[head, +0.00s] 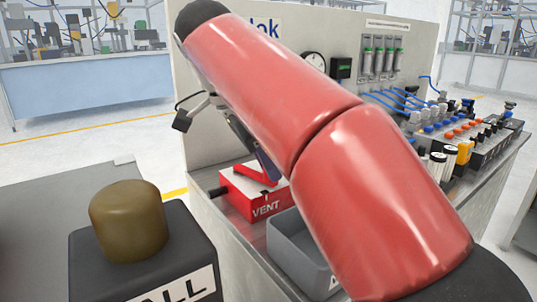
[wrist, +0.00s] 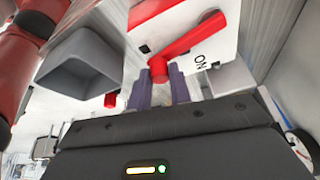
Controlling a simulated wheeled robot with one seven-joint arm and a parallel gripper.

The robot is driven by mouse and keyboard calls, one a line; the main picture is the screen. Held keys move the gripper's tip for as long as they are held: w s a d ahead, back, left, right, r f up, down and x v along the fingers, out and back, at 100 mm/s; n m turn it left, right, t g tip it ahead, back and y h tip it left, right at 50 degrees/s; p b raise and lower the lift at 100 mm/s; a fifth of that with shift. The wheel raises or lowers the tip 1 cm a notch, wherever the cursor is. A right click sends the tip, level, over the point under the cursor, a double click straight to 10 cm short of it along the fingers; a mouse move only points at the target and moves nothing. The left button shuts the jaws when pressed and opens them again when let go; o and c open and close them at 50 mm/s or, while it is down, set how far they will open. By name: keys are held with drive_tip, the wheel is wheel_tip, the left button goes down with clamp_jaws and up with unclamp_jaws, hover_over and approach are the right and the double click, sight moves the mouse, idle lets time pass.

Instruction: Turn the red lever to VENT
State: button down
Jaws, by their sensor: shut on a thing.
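The red lever (head: 262,171) lies across the top of a red and white valve box (head: 262,204) with VENT printed on its front, in the head view. In the wrist view the lever (wrist: 185,42) runs from its pivot at upper right down to a red end. It crosses a white face (wrist: 208,50) with the word ON near it. My gripper (wrist: 158,82) is shut on the lever's end, with one purple finger on each side. In the head view my own red arm hides much of the gripper and part of the box.
A grey open bin (head: 292,243) stands right in front of the valve box; it also shows in the wrist view (wrist: 85,62). A dark block with a brass-coloured knob (head: 128,220) stands at the front left. A panel with a gauge (head: 314,61) and a row of fittings (head: 470,135) are behind.

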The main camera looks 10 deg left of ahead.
drive_tip(key=shift+s+a+m, duration=0.25)
drive_tip(key=shift+s+m, duration=0.05)
drive_tip(key=shift+m, duration=0.3)
drive_tip(key=c, duration=1.3)
unclamp_jaws()
drive_tip(key=shift+g, duration=0.3)
